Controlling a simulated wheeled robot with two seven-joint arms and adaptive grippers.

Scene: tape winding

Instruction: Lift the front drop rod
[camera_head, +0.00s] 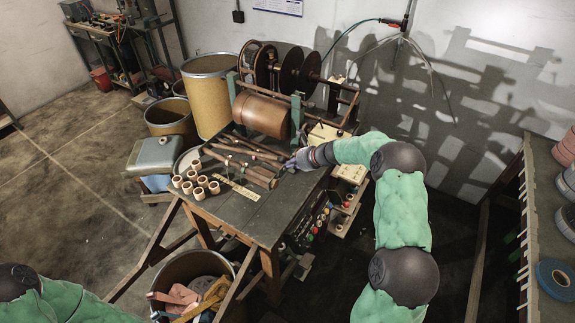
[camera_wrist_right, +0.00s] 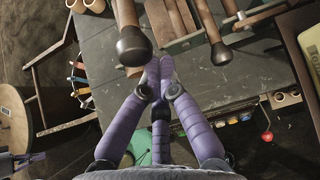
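Several wooden rods lie side by side on the dark worktable (camera_head: 255,205), left of my right gripper (camera_head: 291,164). In the right wrist view, a rod with a dark rounded knob (camera_wrist_right: 133,45) is nearest the fingers, and a second knobbed rod (camera_wrist_right: 220,52) lies to its right. I cannot tell for sure which one is the front drop rod. My right gripper's purple fingers (camera_wrist_right: 159,69) are brought together, tips side by side, just beside the nearest knob. No rod shows between them. My left arm shows at the lower left of the head view; its gripper is out of frame.
Several small cardboard tubes (camera_head: 200,187) stand on the table's left part. A winding machine with a large brown roll (camera_head: 262,115) stands behind the rods. A bin (camera_head: 188,268) sits below the front edge. A shelf with tape rolls (camera_head: 556,278) is at the right.

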